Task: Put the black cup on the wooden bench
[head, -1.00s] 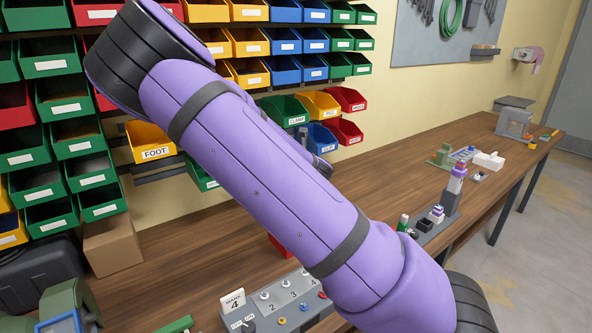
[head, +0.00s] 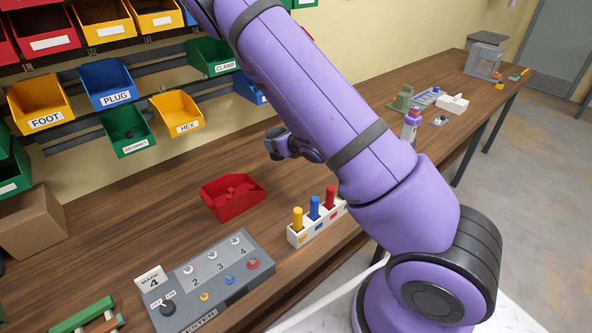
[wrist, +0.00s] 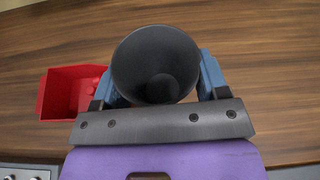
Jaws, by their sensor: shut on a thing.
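The black cup (wrist: 155,50) shows in the wrist view with its round opening facing the camera. My gripper (wrist: 158,78) is shut on it, with a blue finger on each side. The wooden bench (wrist: 270,60) fills the background behind the cup; its brown top (head: 165,215) also shows in the head view. In the head view, my arm hides much of the scene. A dark shape by the end of my arm is too small to tell as cup or gripper. I cannot tell the cup's height above the bench.
An open red bin (head: 232,198) sits on the bench, left of the cup in the wrist view. A grey switch panel (head: 205,285) and a white rack (head: 315,225) with coloured handles stand near the front edge. Bare bench lies left of the red bin.

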